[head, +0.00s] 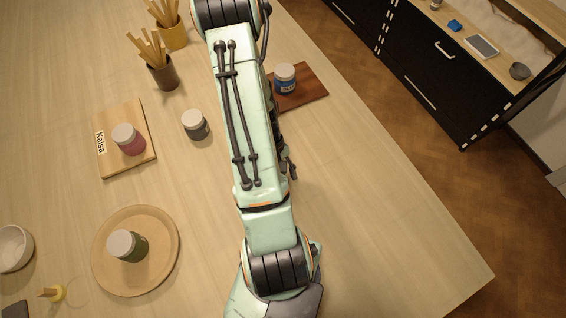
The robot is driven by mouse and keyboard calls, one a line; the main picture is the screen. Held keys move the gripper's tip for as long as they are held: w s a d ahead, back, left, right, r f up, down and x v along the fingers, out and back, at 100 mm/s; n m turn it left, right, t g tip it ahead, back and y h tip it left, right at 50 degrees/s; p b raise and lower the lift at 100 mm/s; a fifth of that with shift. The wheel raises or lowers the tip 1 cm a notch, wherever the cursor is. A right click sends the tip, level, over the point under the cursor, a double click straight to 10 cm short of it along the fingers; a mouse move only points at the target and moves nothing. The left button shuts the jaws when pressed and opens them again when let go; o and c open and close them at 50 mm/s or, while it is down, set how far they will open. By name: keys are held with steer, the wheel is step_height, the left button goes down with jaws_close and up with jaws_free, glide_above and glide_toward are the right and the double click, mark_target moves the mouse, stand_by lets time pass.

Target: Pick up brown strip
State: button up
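I cannot make out a separate thing that is clearly the brown strip. The brownest flat piece is a reddish-brown board (312,92) on the table, right of my arm, with a blue jar (285,84) with a pale lid on it; my arm covers part of its left side. Pale tan sticks stand in a dark brown cup (165,78) and in a yellow cup (174,36) at the upper left. My gripper (289,166) is mostly hidden behind my arm; only dark parts show at the arm's right edge, so its opening and any hold are hidden.
A dark jar (196,127) stands left of my arm. A wooden board (112,158) labelled "Kaisa" bears a pink jar (128,139). A round tan plate (165,262) bears a green jar (130,246). A white bowl (12,250) is at the left edge. The table's right part is clear.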

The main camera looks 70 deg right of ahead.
steer(key=c, duration=0.8)
